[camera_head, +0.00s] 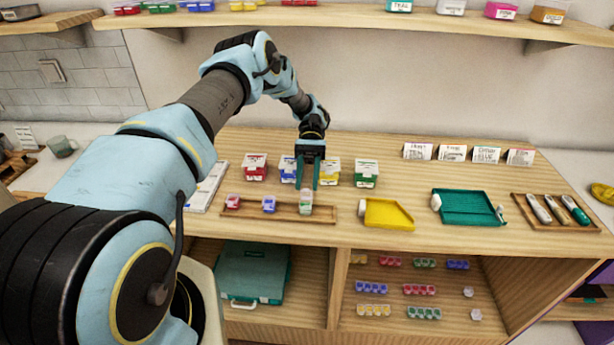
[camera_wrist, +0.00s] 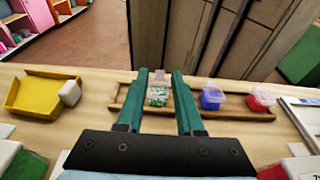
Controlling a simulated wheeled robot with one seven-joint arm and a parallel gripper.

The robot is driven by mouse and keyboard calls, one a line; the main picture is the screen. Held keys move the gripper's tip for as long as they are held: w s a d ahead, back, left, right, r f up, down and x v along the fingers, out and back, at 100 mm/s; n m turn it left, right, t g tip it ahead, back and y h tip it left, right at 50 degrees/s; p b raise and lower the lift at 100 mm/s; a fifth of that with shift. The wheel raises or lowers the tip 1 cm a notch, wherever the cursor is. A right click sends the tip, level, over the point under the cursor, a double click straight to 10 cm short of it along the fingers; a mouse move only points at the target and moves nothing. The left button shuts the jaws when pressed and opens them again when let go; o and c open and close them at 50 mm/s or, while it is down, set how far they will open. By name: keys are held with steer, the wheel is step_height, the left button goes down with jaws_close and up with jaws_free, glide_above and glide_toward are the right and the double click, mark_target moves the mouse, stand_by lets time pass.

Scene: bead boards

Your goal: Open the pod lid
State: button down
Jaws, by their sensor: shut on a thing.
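A small clear pod with green beads (camera_head: 306,205) is at the right end of a long wooden tray (camera_head: 285,213). It also shows in the wrist view (camera_wrist: 157,97), between the teal fingers. My gripper (camera_head: 307,186) points down over this pod and is shut on its clear lid (camera_wrist: 159,76). The lid looks raised at the pod's far side in the wrist view, but its exact angle is hard to tell. A blue-bead pod (camera_wrist: 212,97) and a red-bead pod (camera_wrist: 260,99) sit in the same tray, apart from my fingers.
Bead boxes, among them a red one (camera_head: 255,167) and a green one (camera_head: 367,173), stand behind the tray. A yellow tray (camera_head: 388,214) and a teal board (camera_head: 466,207) lie to the right. Folded label cards (camera_head: 453,153) stand at the back. Bare wood lies between these.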

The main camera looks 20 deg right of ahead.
steer(key=shift+f, duration=0.1)
steer(key=c, duration=0.5)
jaws_free()
